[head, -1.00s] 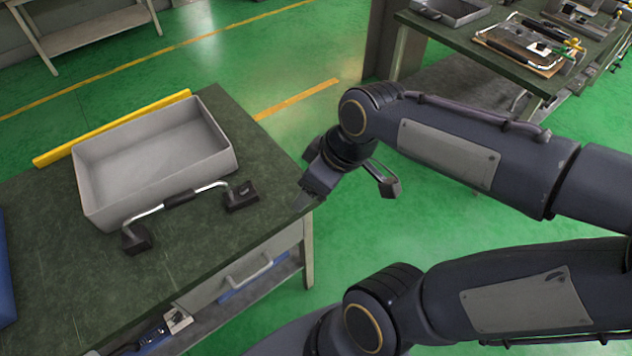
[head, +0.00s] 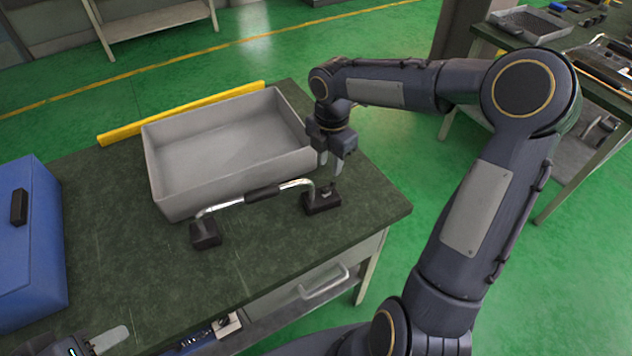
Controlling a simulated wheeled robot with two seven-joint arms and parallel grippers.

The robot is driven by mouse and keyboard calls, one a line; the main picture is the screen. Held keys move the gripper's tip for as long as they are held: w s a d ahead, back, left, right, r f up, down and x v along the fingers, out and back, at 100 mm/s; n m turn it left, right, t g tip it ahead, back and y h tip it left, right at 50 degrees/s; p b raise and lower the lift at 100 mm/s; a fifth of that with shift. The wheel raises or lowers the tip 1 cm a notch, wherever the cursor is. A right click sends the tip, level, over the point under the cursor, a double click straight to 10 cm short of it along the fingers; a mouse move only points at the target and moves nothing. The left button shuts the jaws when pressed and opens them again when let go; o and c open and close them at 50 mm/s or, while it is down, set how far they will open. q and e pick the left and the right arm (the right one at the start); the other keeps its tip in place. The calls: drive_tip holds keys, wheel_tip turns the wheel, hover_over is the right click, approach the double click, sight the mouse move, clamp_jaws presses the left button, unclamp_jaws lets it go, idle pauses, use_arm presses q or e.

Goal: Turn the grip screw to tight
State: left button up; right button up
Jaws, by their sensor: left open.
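A silver bar with a black middle grip (head: 262,193) and two black feet stands on the dark green table (head: 300,255), in front of the grey tray. No part is clearly readable as the grip screw; a small dark knob-like part (head: 325,188) shows on the bar's right foot (head: 322,202). My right gripper (head: 324,172) points down just above and behind that foot. Its fingers are small and overlap in this view, so its opening and any contact are unclear. My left gripper (head: 108,340) is open and partly cut off at the bottom left, away from the bar.
The grey tray (head: 160,190) stands behind the bar, with a yellow strip (head: 185,112) along its far side. A blue box (head: 30,240) stands at the left. The table's front middle is clear. Another table with tools (head: 590,65) is at the upper right.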

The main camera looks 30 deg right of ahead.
sight(329, 185)
wheel_tip(329, 185, down, 8)
drive_tip(key=shift+r, duration=0.2)
drive_tip(key=shift+c, duration=0.4)
clamp_jaws()
